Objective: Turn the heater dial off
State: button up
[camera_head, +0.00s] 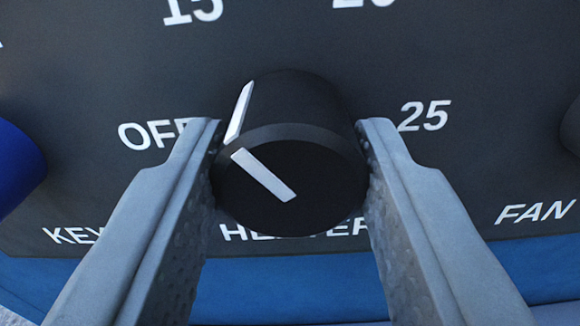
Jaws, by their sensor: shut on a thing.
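The heater dial (295,195) is a round black knob on a dark panel, in the middle of the view. A white pointer line crosses its front face and runs up its side at the upper left. The line points up and left, between the OFF mark (150,133) and the 15 mark (193,10). My gripper (292,140) is shut on the dial, with one grey finger on its left side and one on its right. The fingers partly hide the OFF mark and the HEATER label (300,230) below the dial.
The dark panel (490,90) carries a 25 mark right of the dial and a FAN label at lower right. A blue knob (15,165) is cut off at the left edge, above a KEY label. A dark knob (572,125) shows at the right edge.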

jog(key=n, duration=0.5)
jog(key=shift+n, duration=0.4)
jog(key=n, duration=0.5)
jog(key=shift+n, duration=0.3)
jog(key=o, duration=1)
jog(key=shift+a, duration=0.1)
jog(key=shift+s, duration=0.1)
jog(key=s, duration=1.7)
jog(key=shift+s, duration=0.1)
